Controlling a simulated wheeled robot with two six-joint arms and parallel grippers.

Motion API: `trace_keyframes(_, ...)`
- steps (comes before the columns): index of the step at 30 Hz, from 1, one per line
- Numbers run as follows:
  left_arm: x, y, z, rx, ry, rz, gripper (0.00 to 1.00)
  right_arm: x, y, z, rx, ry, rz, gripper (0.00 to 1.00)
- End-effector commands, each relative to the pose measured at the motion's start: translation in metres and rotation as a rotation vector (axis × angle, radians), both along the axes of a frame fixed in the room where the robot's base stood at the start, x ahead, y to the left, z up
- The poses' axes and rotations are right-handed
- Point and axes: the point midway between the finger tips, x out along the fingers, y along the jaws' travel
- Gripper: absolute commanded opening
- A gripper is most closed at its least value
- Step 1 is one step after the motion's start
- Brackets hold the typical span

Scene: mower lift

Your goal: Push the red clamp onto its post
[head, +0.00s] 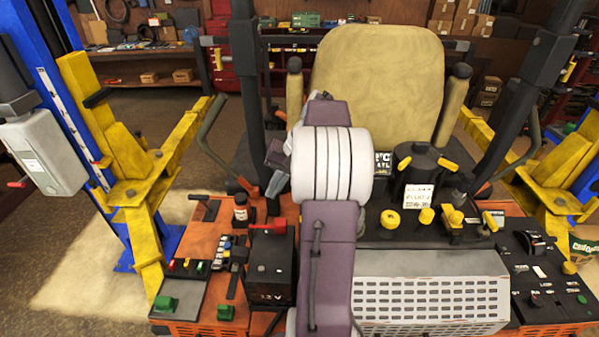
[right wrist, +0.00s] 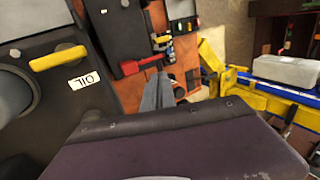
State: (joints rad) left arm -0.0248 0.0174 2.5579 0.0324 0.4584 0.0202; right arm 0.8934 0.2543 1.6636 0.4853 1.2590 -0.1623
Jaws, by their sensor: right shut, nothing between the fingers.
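The red clamp (head: 268,227) lies at the top far edge of a black battery box (head: 270,272) marked 12 V, left of my right arm. In the right wrist view the clamp (right wrist: 140,65) shows as a red bar beside the black box. I cannot make out its post or tell how the clamp sits on it. My right gripper (head: 272,190) is shut and empty, its grey fingers pointing down a little beyond the clamp. In the right wrist view the fingertips (right wrist: 160,80) appear close to the clamp's end; contact cannot be told. My left gripper is not in view.
A dark bottle (head: 240,207) and a switch panel (head: 190,266) stand left of the battery. A tan seat (head: 380,85) is behind. A grey perforated cover (head: 430,290) and yellow caps (head: 390,219) lie right of my arm. Yellow lift arms (head: 150,185) flank the mower.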

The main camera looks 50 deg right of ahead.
Motion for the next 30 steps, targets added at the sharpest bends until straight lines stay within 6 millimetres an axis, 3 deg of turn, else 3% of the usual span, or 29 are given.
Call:
trace_keyframes(1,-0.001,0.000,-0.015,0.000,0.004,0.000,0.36,-0.009,-0.008,-0.003,-0.004,0.000,-0.007,0.00)
trace_keyframes(12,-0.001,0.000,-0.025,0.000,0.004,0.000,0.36,-0.050,-0.040,0.039,0.000,0.002,-0.003,0.00)
trace_keyframes(30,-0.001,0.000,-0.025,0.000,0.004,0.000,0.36,-0.053,-0.042,0.043,0.001,0.002,-0.001,0.00)
